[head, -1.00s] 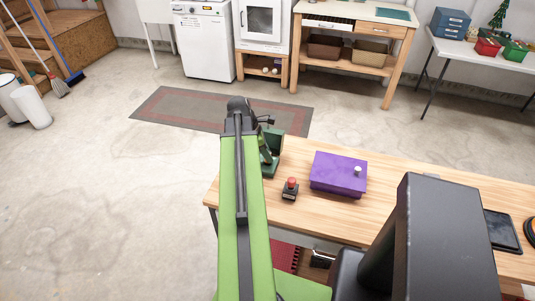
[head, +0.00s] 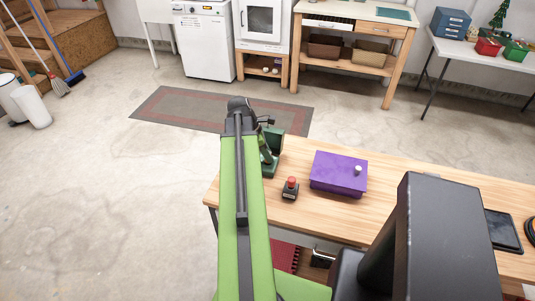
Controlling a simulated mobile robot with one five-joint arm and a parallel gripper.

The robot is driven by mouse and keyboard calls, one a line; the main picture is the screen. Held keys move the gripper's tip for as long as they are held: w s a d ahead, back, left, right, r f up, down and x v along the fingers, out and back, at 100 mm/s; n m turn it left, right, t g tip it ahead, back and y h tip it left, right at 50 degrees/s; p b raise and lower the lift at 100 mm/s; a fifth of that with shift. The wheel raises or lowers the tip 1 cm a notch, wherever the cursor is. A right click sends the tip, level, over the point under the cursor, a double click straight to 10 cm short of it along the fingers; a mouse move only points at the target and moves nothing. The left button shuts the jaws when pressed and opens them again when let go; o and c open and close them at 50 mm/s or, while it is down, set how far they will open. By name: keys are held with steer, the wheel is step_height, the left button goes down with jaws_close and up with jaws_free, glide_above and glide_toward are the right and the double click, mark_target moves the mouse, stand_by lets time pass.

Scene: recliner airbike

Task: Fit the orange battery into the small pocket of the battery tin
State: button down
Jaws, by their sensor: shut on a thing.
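My green arm reaches forward from the bottom of the head view to a dark joint near the left end of the wooden bench (head: 400,205). My gripper is not visible; the arm hides what lies beyond that joint. I see no orange battery. A purple box (head: 338,174) with a small pale knob on top stands on the bench, right of the arm. I cannot tell whether it is the battery tin.
A dark tablet (head: 502,231) lies at right. Bare wood lies right of the purple box.

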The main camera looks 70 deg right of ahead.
steer(key=shift+f+b, duration=0.8)
steer(key=shift+f, duration=0.15)
steer(key=c, duration=1.1)
jaws_free()
steer(key=shift+c, duration=0.2)
steer(key=shift+r, duration=0.15)
steer(key=p+v, duration=1.6)
steer(key=v, duration=0.1)
steer(key=shift+w, duration=0.2)
